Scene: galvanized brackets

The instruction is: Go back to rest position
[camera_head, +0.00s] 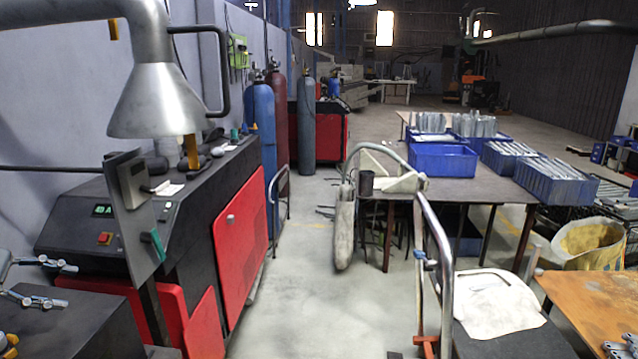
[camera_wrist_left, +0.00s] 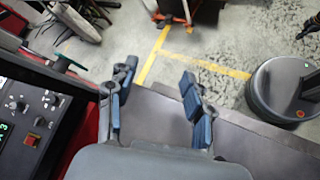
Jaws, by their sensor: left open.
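My left gripper (camera_head: 68,286) comes in at the lower left edge of the head view, with its two fingers apart over a dark surface (camera_head: 85,325) beside the red and black machine. In the left wrist view, the same gripper (camera_wrist_left: 158,76) shows two blue-padded fingers spread apart with nothing between them. Beyond the fingers is grey floor with yellow lines. I do not make out my right gripper in either view.
The machine (camera_head: 240,235) stands close at left, with an upright panel (camera_head: 135,215) near my left gripper. A table with blue bins (camera_head: 440,160) stands at right. A metal rail (camera_head: 446,270) rises at front. The middle floor (camera_head: 295,290) is clear.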

